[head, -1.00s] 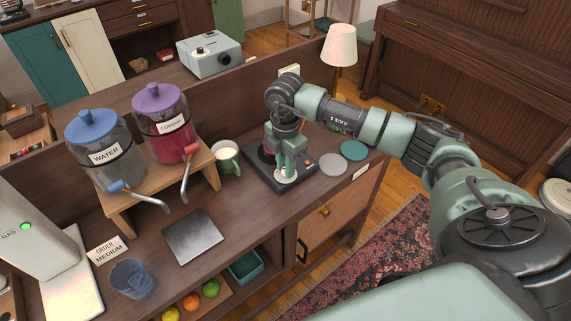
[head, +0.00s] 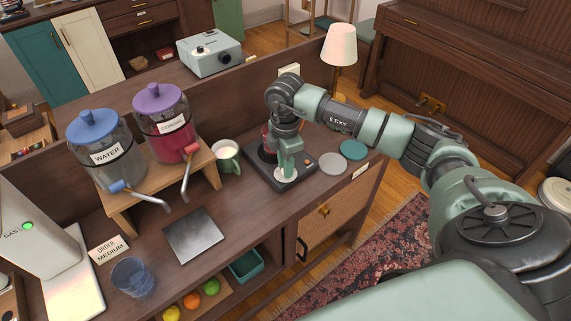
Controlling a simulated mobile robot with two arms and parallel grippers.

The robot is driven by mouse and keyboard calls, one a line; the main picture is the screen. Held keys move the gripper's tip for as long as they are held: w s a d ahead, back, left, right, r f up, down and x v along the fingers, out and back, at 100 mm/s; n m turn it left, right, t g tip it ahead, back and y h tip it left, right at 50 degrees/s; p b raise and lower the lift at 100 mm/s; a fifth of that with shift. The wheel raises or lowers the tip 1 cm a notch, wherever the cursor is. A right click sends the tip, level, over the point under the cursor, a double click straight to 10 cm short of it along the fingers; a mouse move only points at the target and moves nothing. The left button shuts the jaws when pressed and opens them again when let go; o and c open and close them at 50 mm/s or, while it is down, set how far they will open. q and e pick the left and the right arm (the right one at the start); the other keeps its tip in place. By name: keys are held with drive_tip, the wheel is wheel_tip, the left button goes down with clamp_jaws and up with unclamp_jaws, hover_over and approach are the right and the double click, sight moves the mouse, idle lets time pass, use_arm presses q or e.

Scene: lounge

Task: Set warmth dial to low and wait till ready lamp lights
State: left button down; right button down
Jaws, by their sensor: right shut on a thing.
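A dark, flat warmer (head: 265,179) stands on the brown counter. A pale round dial plate (head: 286,175) is on its front part. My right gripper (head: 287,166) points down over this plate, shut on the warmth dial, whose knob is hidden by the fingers. I cannot read the dial's setting. A small orange-brown spot (head: 307,161) at the warmer's right corner may be the ready lamp; I cannot tell that it is lit. My left gripper is not in view.
A green mug (head: 229,160) stands close left of the warmer. Grey (head: 334,163) and teal (head: 353,150) coasters lie to its right. Water (head: 108,155) and cordial (head: 165,122) dispensers stand on a wooden riser. A card (head: 109,249) reads "ORDER MEDIUM". A glass (head: 132,278) stands in front.

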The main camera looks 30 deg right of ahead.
drive_tip(key=c, duration=1.2)
unclamp_jaws()
drive_tip(key=shift+c, duration=0.2)
wheel_tip(320, 180, up, 8)
drive_tip(key=shift+f+b, duration=0.1)
drive_tip(key=shift+b, duration=0.7)
